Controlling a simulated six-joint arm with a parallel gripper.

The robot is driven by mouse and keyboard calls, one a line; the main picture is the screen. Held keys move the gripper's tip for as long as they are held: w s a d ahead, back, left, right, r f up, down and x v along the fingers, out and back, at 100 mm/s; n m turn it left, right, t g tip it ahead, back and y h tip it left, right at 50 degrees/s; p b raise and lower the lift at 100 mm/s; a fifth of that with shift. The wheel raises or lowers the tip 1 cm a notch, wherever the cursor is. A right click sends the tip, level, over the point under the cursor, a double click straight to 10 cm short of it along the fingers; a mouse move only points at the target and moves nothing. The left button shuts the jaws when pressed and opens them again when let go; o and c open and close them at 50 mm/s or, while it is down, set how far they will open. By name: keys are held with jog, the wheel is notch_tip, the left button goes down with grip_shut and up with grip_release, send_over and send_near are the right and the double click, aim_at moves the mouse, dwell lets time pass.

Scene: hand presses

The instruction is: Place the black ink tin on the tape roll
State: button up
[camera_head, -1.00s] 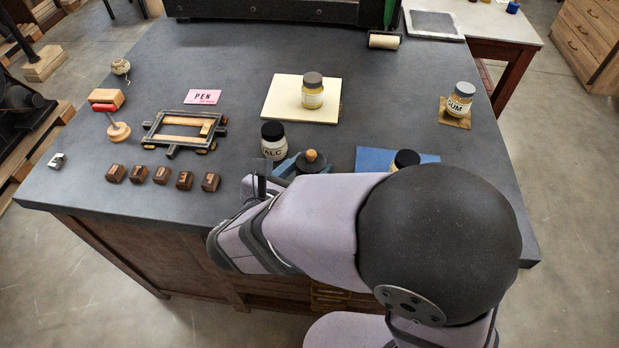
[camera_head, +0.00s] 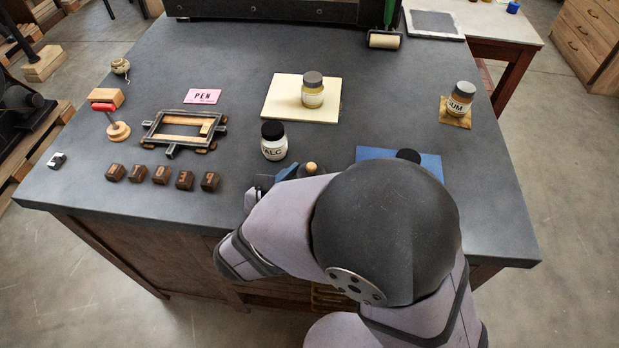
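I cannot clearly make out the black ink tin or the tape roll. A dark round piece with a tan knob (camera_head: 311,168) sits at the front middle of the bench, beside a blue object (camera_head: 287,172); my arm covers much of both. A round black top (camera_head: 408,155) shows on a blue sheet (camera_head: 428,160), partly behind my arm; I cannot tell whether it is a tin or a jar lid. My gripper (camera_head: 260,186) is low at the bench's front edge, left of the dark knobbed piece. Its fingers are mostly hidden, so its opening and any held thing cannot be seen.
A black-lidded ALC jar (camera_head: 274,141) stands just behind the blue object. A cream pad (camera_head: 270,101) bears a grey-lidded jar (camera_head: 313,90). A GUM jar (camera_head: 460,99) stands at right. Type blocks (camera_head: 161,175) and a metal frame (camera_head: 183,132) are at left. The bench's right front is clear.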

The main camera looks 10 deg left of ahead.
jog(key=shift+r, duration=0.15)
jog(key=shift+s+a+r, duration=0.25)
jog(key=shift+s, duration=0.2)
jog(key=v, duration=1.1)
